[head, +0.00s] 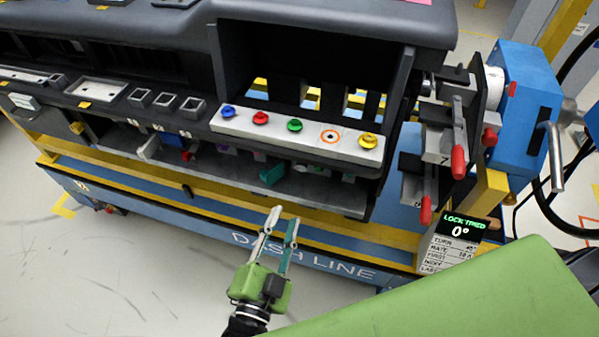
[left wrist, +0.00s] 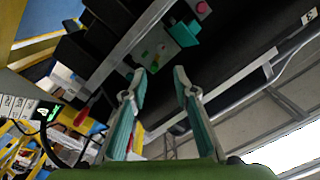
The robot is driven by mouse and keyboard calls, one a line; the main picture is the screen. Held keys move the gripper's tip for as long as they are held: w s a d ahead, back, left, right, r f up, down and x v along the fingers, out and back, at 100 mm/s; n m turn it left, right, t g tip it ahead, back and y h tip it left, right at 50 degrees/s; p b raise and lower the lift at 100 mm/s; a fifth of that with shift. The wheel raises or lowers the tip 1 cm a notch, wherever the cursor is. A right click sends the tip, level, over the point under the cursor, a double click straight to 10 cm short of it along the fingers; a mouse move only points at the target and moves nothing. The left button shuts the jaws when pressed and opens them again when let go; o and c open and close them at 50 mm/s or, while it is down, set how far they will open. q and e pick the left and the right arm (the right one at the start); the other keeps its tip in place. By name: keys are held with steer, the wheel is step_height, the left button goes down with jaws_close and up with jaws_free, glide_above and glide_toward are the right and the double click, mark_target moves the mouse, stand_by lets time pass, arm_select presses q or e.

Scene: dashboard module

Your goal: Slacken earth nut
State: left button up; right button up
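A pale strip (head: 300,135) on the dashboard's front carries blue, red, green and yellow knobs and an orange ring. I cannot tell for sure which part is the earth nut. A small green-and-yellow fitting (left wrist: 152,50) shows under the dashboard in the left wrist view, too small to read clearly. My left gripper (head: 284,214) is open and empty, its fingers pointing up at the dashboard's lower edge. In the left wrist view the open fingers (left wrist: 160,78) stand apart below that fitting, touching nothing visible. My right gripper is out of view.
A display (head: 460,232) reads "LOCK TRIED" and 0°. Red-handled levers (head: 458,160) and a blue unit (head: 525,105) stand at the right. A teal block (head: 272,174) sits on the lower ledge and shows in the left wrist view (left wrist: 185,33). Floor at the left is clear.

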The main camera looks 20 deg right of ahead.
arm_select(q)
steer(key=p+x, duration=0.1)
steer(key=x, duration=1.2)
steer(key=shift+w+d+r, duration=0.15)
steer(key=shift+w+d, duration=0.05)
steer(key=shift+w, duration=0.1)
jaws_close()
